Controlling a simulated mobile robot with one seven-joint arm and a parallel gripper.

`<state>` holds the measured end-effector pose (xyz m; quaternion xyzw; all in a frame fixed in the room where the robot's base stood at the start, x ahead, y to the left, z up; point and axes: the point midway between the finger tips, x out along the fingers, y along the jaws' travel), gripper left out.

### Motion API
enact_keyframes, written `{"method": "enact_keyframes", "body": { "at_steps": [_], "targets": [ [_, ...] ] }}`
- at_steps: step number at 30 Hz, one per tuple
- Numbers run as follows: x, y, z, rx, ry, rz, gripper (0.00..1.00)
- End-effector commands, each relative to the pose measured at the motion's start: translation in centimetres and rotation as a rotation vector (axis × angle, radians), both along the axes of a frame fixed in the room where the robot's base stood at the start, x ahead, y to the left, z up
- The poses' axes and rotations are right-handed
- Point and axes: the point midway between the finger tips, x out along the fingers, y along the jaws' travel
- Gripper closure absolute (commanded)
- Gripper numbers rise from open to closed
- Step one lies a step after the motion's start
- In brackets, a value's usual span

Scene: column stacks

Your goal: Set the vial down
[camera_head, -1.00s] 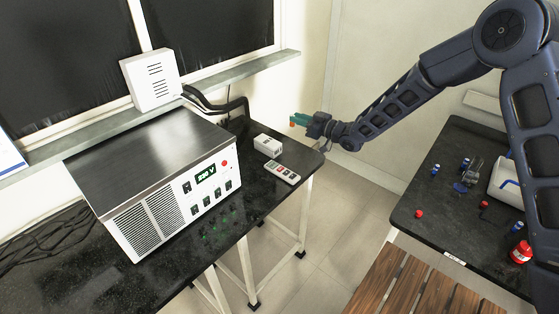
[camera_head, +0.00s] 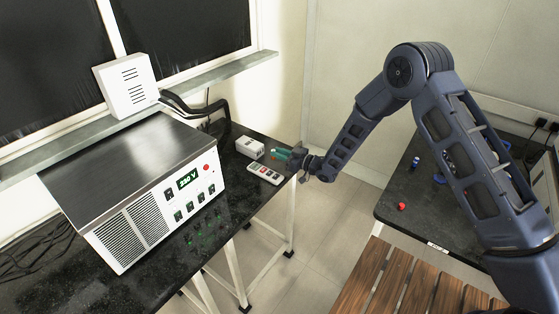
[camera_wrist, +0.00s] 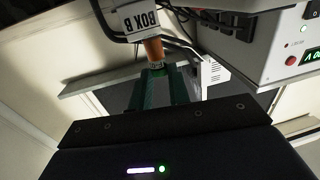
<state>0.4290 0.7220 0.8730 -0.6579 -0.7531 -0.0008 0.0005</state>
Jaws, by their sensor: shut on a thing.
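My gripper (camera_head: 281,155), with green fingers, is over the right end of the black bench (camera_head: 232,200), beside a small white box (camera_head: 249,147). In the wrist view the green fingers (camera_wrist: 158,76) are shut on an orange vial (camera_wrist: 154,49). The vial's far end points towards a white box labelled BOX B (camera_wrist: 136,20). Its held end is partly hidden between the fingers. In the head view the vial is only a tiny orange spot, and I cannot tell whether it touches the bench.
A remote-like keypad (camera_head: 265,174) lies just below the gripper in the head view. A large power unit reading 230 V (camera_head: 150,185) fills the bench's left part. Dark cables (camera_head: 195,105) run behind. A second dark table (camera_head: 400,190) with a red cap (camera_head: 401,206) stands right.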

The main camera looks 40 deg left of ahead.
Motion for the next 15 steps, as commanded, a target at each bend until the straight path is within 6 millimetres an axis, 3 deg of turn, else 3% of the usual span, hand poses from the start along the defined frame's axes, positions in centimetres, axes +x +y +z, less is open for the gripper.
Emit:
{"method": "enact_keyframes", "body": {
  "at_steps": [7, 15],
  "targets": [
    [-0.1, 0.0, -3.1, -0.002, 0.001, 0.002, 1.00],
    [0.0, 0.0, -3.3, -0.001, 0.000, 0.001, 1.00]
  ]
}}
